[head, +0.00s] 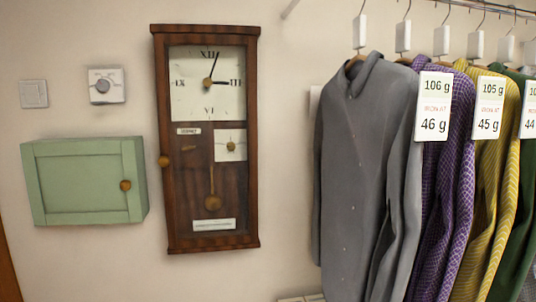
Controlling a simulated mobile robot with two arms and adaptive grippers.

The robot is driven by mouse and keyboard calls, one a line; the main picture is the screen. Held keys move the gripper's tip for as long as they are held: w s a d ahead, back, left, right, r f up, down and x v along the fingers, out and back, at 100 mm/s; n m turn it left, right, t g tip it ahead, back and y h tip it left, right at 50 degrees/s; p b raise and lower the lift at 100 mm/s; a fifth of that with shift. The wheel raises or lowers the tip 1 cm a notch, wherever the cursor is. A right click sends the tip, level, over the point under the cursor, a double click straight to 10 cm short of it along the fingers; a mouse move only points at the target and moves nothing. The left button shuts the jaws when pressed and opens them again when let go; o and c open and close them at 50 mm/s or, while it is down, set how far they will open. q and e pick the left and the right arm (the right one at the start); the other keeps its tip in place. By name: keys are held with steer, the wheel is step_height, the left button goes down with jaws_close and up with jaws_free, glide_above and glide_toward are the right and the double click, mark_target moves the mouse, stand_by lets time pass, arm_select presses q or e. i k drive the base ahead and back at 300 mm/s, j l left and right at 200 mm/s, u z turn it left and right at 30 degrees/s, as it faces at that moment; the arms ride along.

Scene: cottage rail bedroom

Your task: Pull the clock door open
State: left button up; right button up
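A tall dark wooden wall clock (243,177) hangs in the middle left of the head view. It has a white dial (193,98) at the top and a small square dial (230,145) below. A brass pendulum (211,202) hangs in the lower part. The clock door (165,215) appears shut, with a round brass knob (164,161) on its left edge. Neither of my grippers is in view.
Left of the clock are a green wall cabinet (82,184) with a brass knob, a round dial control (105,85) and a light switch (33,94). At right, several shirts hang from a rail, including a grey shirt (358,170). Bare wall separates clock and shirts.

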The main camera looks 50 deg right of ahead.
mark_target(161, 41)
steer(key=z, duration=1.35)
